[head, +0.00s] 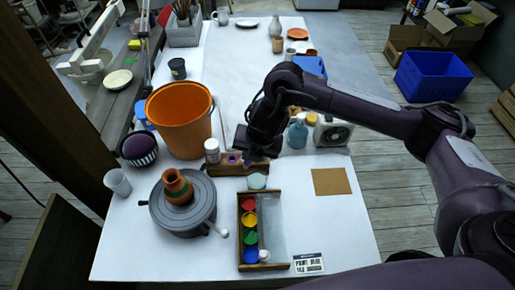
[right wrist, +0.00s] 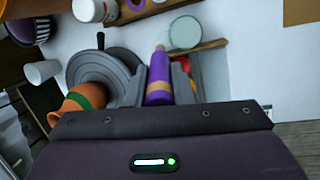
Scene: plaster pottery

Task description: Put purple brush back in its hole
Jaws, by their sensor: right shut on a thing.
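My right gripper (head: 258,150) is low over the table in the head view, by the right end of a small wooden block. In the right wrist view it (right wrist: 158,85) is shut on the purple brush (right wrist: 159,75), which has a tan band and points up the picture. The wooden block (head: 222,170) has a purple-ringed hole (head: 232,158). The block also shows at the top of the right wrist view (right wrist: 158,8), apart from the brush. My arm partly hides the block's right end in the head view. My left gripper is out of view.
A paint tray (head: 240,222) with several colour pots lies in front of the block. A small glass dish (head: 257,181) stands between them. A terracotta vase (head: 178,187) on a grey turntable (head: 160,215) and an orange bucket (head: 180,125) stand left.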

